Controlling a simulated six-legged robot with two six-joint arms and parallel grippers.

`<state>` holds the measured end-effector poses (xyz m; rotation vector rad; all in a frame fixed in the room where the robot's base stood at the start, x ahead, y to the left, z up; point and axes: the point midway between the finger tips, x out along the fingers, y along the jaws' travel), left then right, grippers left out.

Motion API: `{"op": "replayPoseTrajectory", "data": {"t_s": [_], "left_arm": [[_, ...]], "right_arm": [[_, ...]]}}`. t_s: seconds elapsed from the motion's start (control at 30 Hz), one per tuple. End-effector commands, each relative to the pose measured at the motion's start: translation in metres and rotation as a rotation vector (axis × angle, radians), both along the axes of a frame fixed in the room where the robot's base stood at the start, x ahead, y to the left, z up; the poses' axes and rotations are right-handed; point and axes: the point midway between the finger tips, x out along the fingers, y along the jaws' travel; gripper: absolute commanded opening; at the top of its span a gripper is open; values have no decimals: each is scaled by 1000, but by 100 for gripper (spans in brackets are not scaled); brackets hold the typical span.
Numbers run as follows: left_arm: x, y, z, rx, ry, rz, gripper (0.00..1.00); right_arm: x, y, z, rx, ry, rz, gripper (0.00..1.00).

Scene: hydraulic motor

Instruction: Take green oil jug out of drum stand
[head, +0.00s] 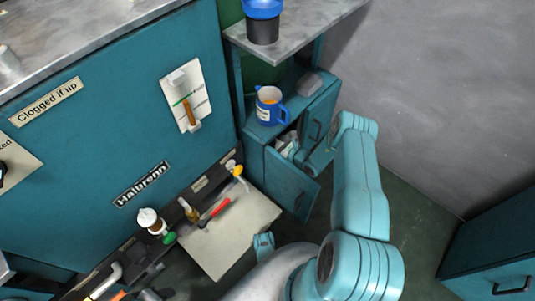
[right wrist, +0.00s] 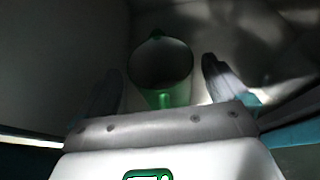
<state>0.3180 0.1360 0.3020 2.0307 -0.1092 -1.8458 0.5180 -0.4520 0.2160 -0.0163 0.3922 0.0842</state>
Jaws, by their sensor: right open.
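The drum stand (head: 290,184) is a teal cabinet with its lower door open. My right arm reaches into it from the right, and the gripper is mostly hidden there in the head view. In the right wrist view the green oil jug (right wrist: 166,98) stands inside the dim compartment, seen from above, with a dark open mouth and a green body and handle. My right gripper (right wrist: 162,82) is open, one finger on each side of the jug, apart from it as far as I can see. My left gripper is not in view.
A blue jug (head: 268,107) stands on the cabinet's ledge above the opening. A black and blue container (head: 263,22) is on the metal shelf above. A tool board (head: 228,240) with a hammer and other tools lies left of my arm. A grey wall (head: 450,90) is at right.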

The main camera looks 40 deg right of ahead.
Motion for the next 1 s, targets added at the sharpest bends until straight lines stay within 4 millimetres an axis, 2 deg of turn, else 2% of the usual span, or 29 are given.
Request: {"op": "replayPoseTrajectory", "data": {"t_s": [0.03,0.13,0.37,0.47,0.5,0.6,0.87,1.0], "left_arm": [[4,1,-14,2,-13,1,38],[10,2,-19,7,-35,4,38],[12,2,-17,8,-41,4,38],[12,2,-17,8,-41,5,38],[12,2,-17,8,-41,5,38],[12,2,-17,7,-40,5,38],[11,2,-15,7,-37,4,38],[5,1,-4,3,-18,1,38]], "right_arm": [[10,2,-9,-3,-2,3,100],[24,3,-13,-2,-1,3,100],[27,2,-11,0,1,0,100],[26,2,-11,0,0,0,71],[26,2,-11,0,0,0,58],[27,2,-10,-1,-1,0,31],[26,2,-8,-1,-1,0,30],[27,2,7,-1,-1,0,30]]}}
